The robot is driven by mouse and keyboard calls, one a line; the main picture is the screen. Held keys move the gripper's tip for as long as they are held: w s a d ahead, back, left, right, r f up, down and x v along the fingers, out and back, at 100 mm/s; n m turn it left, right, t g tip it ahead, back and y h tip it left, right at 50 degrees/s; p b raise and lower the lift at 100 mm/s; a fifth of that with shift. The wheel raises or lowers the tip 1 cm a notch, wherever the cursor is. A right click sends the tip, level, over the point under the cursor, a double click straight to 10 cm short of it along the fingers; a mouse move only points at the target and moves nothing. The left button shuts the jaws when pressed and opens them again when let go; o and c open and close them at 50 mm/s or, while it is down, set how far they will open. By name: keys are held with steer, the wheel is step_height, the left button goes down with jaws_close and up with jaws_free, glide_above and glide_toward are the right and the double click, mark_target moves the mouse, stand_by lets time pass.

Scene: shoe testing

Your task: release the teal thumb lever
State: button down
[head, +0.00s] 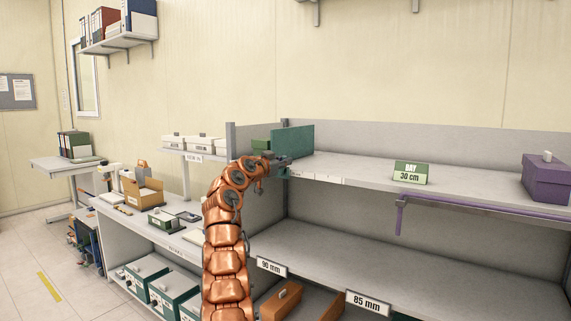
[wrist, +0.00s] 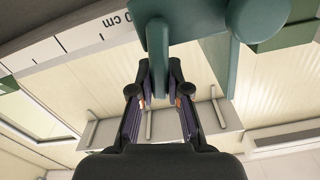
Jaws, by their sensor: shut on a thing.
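A teal upright panel (head: 292,140) stands at the left end of the long upper shelf. My gripper (head: 275,165) is at its lower front, and the arm hides part of that corner. In the wrist view, the teal thumb lever (wrist: 157,50) hangs between the two fingers of my gripper (wrist: 160,80), which is shut on its narrow end. A wider teal part (wrist: 250,18) shows beside the lever. In the head view the lever is too small to make out clearly.
A marked scale strip (wrist: 75,40) runs along the shelf edge. A green "DRY 30 cm" sign (head: 410,173) stands mid-shelf, with a purple box (head: 546,180) at the right end. A purple bracket (head: 400,212) hangs from the front edge. Shelf space between panel and sign is clear.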

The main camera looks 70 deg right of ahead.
steer(key=shift+w+d+r+n+p, duration=0.1)
steer(key=shift+w+n+p, duration=0.25)
steer(key=shift+n, duration=0.3)
steer(key=shift+w+r+n+p, duration=0.1)
steer(key=shift+w+n+p, duration=0.15)
steer(key=shift+n, duration=0.4)
steer(key=c, duration=1.1)
jaws_free()
steer(key=shift+f, duration=0.1)
steer(key=shift+v, duration=5.95)
